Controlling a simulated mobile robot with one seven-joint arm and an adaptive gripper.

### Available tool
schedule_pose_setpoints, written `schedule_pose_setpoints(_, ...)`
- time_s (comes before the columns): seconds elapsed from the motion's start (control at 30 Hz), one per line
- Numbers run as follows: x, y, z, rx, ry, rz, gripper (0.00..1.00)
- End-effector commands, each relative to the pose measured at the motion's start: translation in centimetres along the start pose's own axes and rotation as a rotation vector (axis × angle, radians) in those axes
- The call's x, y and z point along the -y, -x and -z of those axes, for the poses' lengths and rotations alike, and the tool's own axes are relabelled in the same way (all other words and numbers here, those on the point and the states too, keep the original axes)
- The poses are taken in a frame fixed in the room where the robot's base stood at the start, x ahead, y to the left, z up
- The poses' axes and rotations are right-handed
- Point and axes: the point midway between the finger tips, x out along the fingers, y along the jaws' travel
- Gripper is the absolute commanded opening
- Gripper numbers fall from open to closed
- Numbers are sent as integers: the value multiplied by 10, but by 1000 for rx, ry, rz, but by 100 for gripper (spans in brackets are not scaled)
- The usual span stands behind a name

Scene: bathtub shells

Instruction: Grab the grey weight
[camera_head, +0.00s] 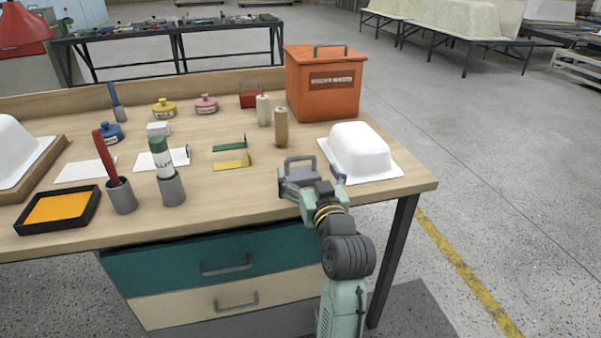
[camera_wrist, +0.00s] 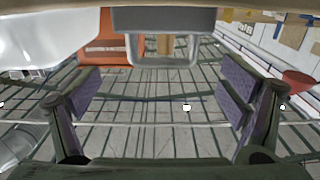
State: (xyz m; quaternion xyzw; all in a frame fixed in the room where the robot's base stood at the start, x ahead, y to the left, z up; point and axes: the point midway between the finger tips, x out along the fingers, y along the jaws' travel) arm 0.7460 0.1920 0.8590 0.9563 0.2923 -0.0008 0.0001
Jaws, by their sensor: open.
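The grey weight (camera_head: 301,172) is a small block with a loop handle on top. It sits near the front right of the workbench, just left of a white tub shell. My gripper (camera_head: 313,183) is at the bench's front edge, right at the weight in the picture, and partly hides it. In the wrist view, which looks upside down, the weight (camera_wrist: 163,20) is at the top centre with its handle hanging down. My gripper (camera_wrist: 163,95) is open there, its two padded fingers wide apart with nothing between them. The handle lies ahead, in line with the gap.
The white tub shell (camera_head: 360,150) stands close on the right. An orange box (camera_head: 323,90) stands behind, with two upright rolls (camera_head: 281,128) before it. Green and yellow brackets (camera_head: 231,163) lie to the left. Grey cup holders (camera_head: 172,190) stand further left.

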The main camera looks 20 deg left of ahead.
Motion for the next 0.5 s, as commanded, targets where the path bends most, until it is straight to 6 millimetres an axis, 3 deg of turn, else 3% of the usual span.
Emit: schedule_pose_setpoints(0.5, 3, -56, -4, -2, 1, 1, 91)
